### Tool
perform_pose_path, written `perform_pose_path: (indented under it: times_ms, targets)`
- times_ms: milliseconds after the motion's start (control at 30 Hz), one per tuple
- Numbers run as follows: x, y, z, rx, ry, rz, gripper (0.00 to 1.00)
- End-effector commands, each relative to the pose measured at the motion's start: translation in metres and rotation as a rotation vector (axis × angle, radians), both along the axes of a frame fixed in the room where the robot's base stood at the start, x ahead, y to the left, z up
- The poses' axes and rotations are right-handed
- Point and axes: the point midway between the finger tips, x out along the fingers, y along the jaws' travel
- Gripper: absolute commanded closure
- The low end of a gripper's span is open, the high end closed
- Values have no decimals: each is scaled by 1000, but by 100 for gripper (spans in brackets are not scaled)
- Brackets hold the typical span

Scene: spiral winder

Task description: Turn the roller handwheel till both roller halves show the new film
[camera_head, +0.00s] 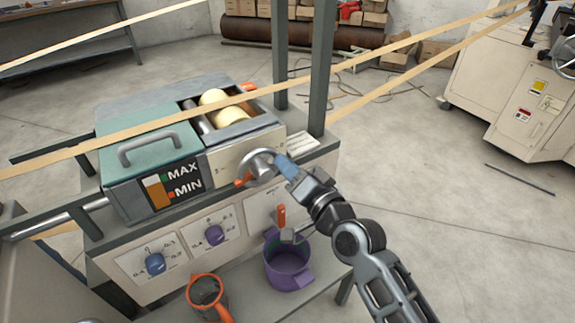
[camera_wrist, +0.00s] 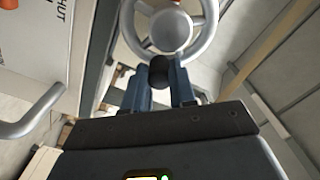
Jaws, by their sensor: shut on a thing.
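The roller handwheel (camera_head: 259,163) is a grey metal wheel on the right front face of the glue unit. It also shows from close up in the wrist view (camera_wrist: 172,30), with a dark handle knob (camera_wrist: 160,67) at its rim. My gripper (camera_head: 283,163) reaches it from the right, its blue fingers shut on the knob; in the wrist view the fingers (camera_wrist: 160,75) stand on both sides of it. The roller (camera_head: 213,98) shows as pale yellow, rounded surfaces in the open bay behind the wheel. A tan strip crosses in front and hides part of it.
A teal lid (camera_head: 140,140) with a handle covers the left of the unit. Tan paper strips (camera_head: 405,42) run across the scene near the posts. A purple bucket (camera_head: 288,264) and an orange-rimmed pot (camera_head: 206,290) stand below. The floor to the right is mostly free.

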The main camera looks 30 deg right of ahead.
Motion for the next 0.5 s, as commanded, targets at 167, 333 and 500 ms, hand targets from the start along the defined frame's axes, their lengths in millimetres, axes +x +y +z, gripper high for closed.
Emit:
perform_pose_path:
  times_ms: [167, 333, 500]
  targets:
    - [0, -1, -6, 76, 4, 1, 100]
    - [0, -1, -7, 116, 4, 1, 100]
    - [0, -1, -8, 130, 4, 1, 100]
